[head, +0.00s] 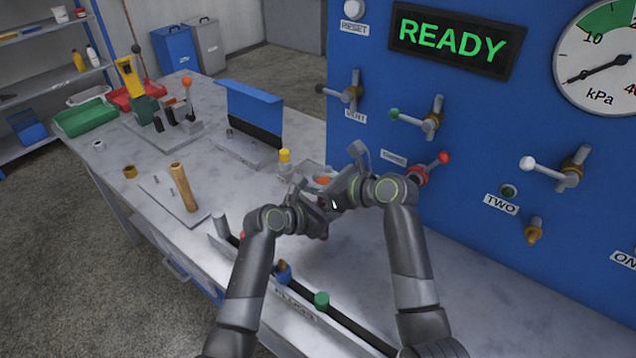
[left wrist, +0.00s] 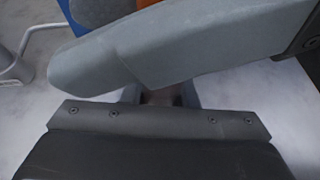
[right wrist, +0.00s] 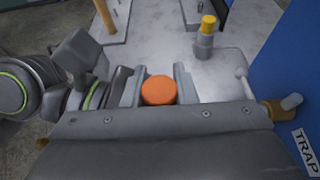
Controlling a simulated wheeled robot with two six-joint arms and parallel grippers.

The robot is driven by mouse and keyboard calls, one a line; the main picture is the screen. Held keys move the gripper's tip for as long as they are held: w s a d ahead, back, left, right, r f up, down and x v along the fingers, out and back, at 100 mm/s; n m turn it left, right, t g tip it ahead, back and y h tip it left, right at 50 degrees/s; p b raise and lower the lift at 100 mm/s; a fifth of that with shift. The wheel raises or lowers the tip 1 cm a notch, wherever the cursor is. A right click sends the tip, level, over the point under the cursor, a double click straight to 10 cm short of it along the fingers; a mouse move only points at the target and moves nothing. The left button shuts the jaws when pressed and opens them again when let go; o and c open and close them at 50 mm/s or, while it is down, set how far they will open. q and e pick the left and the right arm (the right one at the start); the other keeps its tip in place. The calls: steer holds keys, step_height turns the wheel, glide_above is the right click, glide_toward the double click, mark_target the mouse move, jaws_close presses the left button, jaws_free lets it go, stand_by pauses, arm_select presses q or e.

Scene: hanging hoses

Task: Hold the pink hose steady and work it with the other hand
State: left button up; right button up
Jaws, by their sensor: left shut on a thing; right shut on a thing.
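My left gripper (head: 312,207) and right gripper (head: 332,194) meet close together above the bench in the head view. The right gripper is shut on a piece with a round orange end (right wrist: 158,90), seen between its fingers in the right wrist view. The orange end also shows in the head view (head: 322,181). In the left wrist view my left gripper is shut on a dim brownish-pink thing (left wrist: 160,97), mostly hidden by a large grey part in front. No length of pink hose can be made out clearly; the grippers hide what lies between them.
A blue panel (head: 365,200) with several valve levers stands close on the right. A rail with blue (head: 283,272) and green (head: 321,299) ends runs along the bench front.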

steer(key=shift+r, duration=0.65)
stand_by(0.6)
steer(key=shift+r, duration=2.25)
steer(key=shift+r, duration=1.5)
arm_select(q)
steer(key=o, duration=1.1)
steer(key=shift+a, duration=0.1)
